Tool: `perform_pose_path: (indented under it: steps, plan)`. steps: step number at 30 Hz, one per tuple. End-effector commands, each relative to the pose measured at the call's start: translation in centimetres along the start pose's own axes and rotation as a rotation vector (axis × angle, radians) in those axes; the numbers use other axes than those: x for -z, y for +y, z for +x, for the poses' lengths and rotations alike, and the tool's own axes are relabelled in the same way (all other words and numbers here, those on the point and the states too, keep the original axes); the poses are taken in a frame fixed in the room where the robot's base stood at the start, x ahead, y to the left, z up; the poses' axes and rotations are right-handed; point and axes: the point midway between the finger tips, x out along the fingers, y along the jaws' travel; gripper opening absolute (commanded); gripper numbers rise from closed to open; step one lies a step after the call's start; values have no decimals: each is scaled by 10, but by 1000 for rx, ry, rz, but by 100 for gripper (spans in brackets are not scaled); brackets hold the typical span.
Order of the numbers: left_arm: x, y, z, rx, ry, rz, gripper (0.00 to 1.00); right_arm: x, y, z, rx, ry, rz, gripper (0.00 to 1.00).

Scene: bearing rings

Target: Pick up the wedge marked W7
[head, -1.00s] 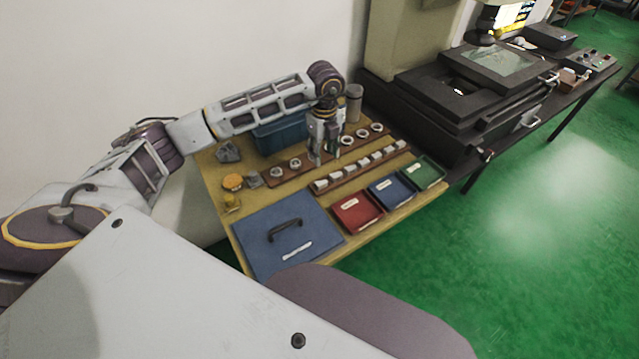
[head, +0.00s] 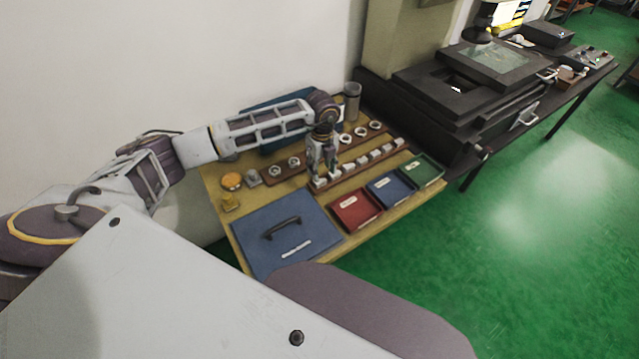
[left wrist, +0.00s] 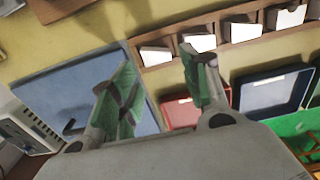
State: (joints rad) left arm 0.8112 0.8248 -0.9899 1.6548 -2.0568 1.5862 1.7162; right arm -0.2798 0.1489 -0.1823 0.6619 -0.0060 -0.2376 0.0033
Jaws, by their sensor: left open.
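Several pale wedges stand in a row in a brown wooden rack (head: 349,175) in the head view. In the left wrist view the white tops of the wedges show along the rack (left wrist: 225,52). No marking is readable, so I cannot tell which wedge is W7. My left gripper (head: 322,181) points down over the left end of the rack, partly hiding it. In the left wrist view its open green-padded fingers (left wrist: 157,57) show with the leftmost visible wedge (left wrist: 155,53) between their tips in the picture. Nothing is seen held. My right gripper is not in view.
A red tray (head: 355,211), a blue tray (head: 391,189) and a green tray (head: 424,170) lie in front of the rack. A blue lidded case (head: 262,256) with a handle is at front left. Behind the rack is a board with metal rings (head: 361,131).

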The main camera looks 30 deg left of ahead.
Motion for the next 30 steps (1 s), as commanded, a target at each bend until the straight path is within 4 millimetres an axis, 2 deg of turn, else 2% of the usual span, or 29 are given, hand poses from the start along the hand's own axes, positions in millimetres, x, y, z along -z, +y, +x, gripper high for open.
perform_pose_path:
  steps: [17, 30]
  plan:
    - [-1, 0, 10, 0, -1, -1, 46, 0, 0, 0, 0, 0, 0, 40]
    - [-5, 3, 52, 1, 0, 0, 46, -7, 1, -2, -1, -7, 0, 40]
